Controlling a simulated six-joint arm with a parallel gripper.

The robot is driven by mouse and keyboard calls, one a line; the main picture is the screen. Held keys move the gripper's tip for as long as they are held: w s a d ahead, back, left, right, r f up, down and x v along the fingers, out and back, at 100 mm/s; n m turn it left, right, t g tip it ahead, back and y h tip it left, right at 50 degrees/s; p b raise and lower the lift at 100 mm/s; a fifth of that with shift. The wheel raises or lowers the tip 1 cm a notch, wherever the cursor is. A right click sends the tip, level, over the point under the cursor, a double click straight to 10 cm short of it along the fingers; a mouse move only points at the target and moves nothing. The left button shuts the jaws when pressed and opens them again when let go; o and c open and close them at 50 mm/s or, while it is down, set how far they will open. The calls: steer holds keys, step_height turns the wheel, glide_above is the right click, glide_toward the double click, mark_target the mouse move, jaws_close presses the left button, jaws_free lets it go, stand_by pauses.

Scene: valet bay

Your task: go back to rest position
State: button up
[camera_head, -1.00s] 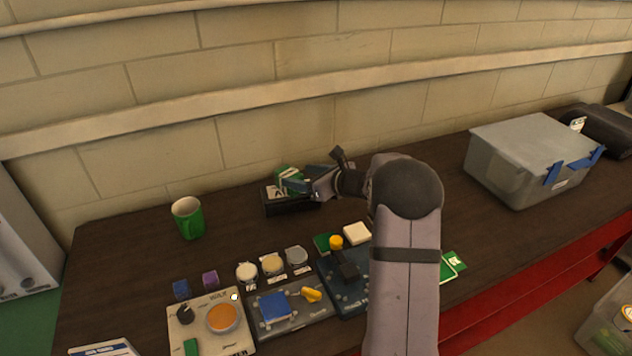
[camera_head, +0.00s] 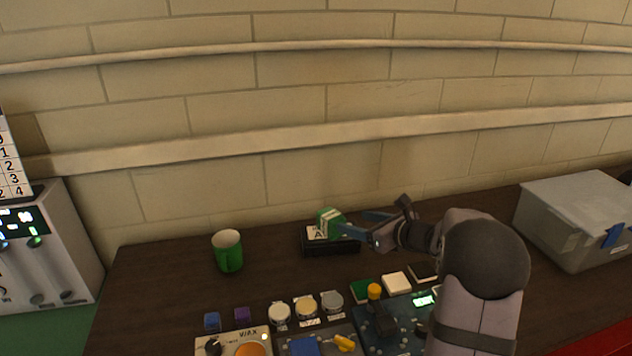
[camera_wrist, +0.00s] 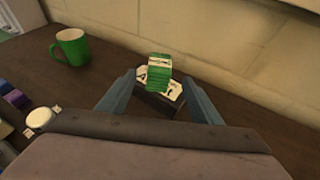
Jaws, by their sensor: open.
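My gripper (camera_head: 361,228) is at the back of the table, its blue-grey fingers pointing left toward a green and white block (camera_head: 329,223). The block rests on a black box (camera_head: 332,246) with a white label. In the wrist view the two fingers (camera_wrist: 165,100) are spread apart, with the block (camera_wrist: 159,72) standing beyond and between them on the white-labelled top of the box. I see no object held. Whether a finger touches the block is not clear.
A green mug (camera_head: 228,252) stands left of the box. Control panels (camera_head: 312,345), discs and small blocks fill the front middle. A lidded grey bin (camera_head: 570,225) is at right, a device with dials (camera_head: 40,250) at left. The wall is close behind.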

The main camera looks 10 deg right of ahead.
steer(key=s+a+r+n+g+y+p, duration=0.1)
steer(key=s+a+n+g+p, duration=0.75)
steer(key=s+a+n, duration=0.65)
steer(key=s+r+n+g+h+p, duration=0.1)
steer(key=s+n+g+h+p, duration=0.1)
steer(key=s+n, duration=0.6)
steer(key=s+r+n+g+h+p, duration=0.2)
steer(key=s+n+h+p, duration=0.2)
steer(key=s+n, duration=0.4)
steer(key=s+p, duration=0.1)
steer(key=s, duration=0.2)
steer(key=shift+s+d+r+n+p, duration=0.15)
steer(key=shift+s+d+n+p, duration=0.2)
steer(key=shift+n+p, duration=0.05)
